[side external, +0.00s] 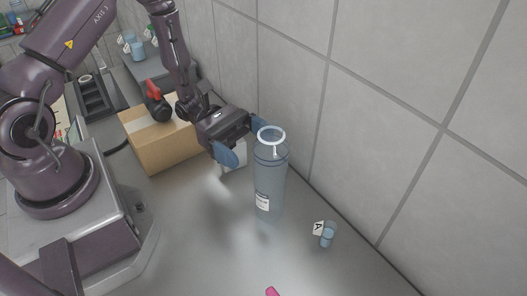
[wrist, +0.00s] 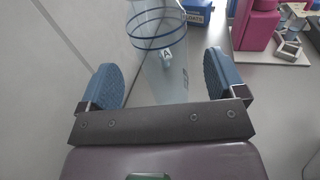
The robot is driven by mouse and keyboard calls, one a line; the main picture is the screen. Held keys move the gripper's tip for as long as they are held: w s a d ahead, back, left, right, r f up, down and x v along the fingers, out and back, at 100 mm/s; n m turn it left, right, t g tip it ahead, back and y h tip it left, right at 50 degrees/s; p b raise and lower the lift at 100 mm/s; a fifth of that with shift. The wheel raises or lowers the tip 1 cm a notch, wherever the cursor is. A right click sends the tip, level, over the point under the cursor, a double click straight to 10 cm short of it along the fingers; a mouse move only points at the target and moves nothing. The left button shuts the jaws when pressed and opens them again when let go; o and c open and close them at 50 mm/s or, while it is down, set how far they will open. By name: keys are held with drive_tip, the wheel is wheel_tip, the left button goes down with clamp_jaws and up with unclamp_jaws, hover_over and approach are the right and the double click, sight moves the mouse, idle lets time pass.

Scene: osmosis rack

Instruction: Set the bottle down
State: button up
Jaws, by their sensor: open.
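The bottle (side external: 270,183) is a tall, translucent grey-blue cylinder with a pale ring at its top and a white label low on its side. It stands upright on the grey bench near the tiled wall. My gripper (side external: 243,140) is open, at the height of the bottle's upper part and beside it. In the wrist view the bottle (wrist: 160,55) lies ahead of my gripper (wrist: 163,80), between the two blue finger pads, with space visible on both sides.
A small blue cup (side external: 327,238) with a white "A" tag stands right of the bottle. A cardboard box (side external: 160,145) with a red-and-black item on it is behind my gripper. A pink object (side external: 272,292) shows at the bottom edge.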

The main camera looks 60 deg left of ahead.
drive_tip(key=s+a+r+m+y, duration=0.2)
drive_tip(key=s+r+m+y, duration=0.2)
drive_tip(key=r+m, duration=0.3)
drive_tip(key=s+a+r+m+y, duration=0.3)
drive_tip(key=s+r+m+y, duration=0.1)
drive_tip(key=r+m+y, duration=0.3)
drive_tip(key=s+a+r+m+t+y, duration=0.1)
drive_tip(key=s+a+r+m+y, duration=0.1)
drive_tip(key=s+r+m+y, duration=0.2)
wheel_tip(320, 180, up, 3)
drive_tip(key=m+y, duration=0.2)
drive_tip(key=shift+a+r+m, duration=0.2)
drive_tip(key=shift+m, duration=0.2)
